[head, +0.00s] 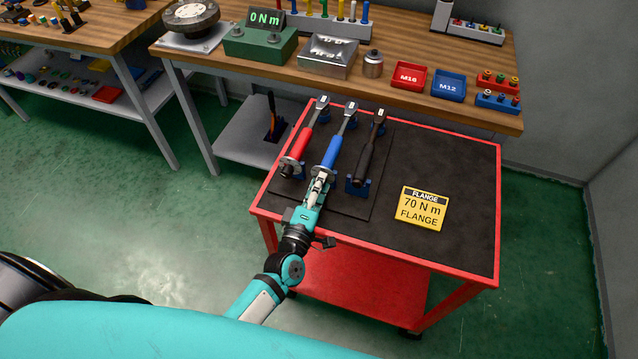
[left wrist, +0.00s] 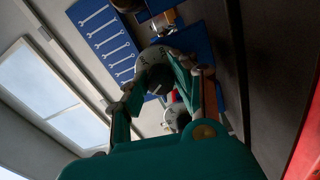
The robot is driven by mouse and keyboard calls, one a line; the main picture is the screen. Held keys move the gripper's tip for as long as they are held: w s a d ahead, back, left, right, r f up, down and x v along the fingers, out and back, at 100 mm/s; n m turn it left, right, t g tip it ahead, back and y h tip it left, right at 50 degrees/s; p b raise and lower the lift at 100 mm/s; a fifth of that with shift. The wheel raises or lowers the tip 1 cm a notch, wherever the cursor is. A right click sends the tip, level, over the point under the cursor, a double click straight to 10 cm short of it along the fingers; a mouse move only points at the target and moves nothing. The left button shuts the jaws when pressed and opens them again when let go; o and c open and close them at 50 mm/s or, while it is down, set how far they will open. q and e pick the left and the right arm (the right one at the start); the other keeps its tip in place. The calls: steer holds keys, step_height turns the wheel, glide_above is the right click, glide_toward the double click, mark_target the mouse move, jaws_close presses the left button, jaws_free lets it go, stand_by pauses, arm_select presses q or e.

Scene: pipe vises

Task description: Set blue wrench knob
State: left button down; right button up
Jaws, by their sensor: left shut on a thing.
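The blue torque wrench (head: 333,150) lies in a stand on the cart between a red wrench (head: 303,141) and a black wrench (head: 370,151). Its ratchet head points to the back and its handle end faces me. My left gripper (head: 318,181) is shut at that handle end, on the blue wrench's knob, and hides most of it in the head view. In the left wrist view a round grey knob (left wrist: 153,73) with marks sits at the fingers (left wrist: 158,82). I cannot read its setting. My right gripper is not in view.
A yellow card (head: 422,208) reading "70 N m FLANGE" lies on the cart's dark top (head: 465,195). The bench behind holds a green tester (head: 260,42) showing 0 N m, a red M16 tray (head: 409,76) and a blue M12 tray (head: 448,85). The cart's right side is mostly clear.

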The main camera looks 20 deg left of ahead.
arm_select(q)
steer(key=shift+f, duration=0.1)
stand_by(0.3)
steer(key=c, duration=1)
jaws_free()
steer(key=s, duration=1.2)
steer(key=shift+a+f, duration=0.1)
steer(key=shift+a, duration=0.1)
steer(key=shift+f, duration=0.1)
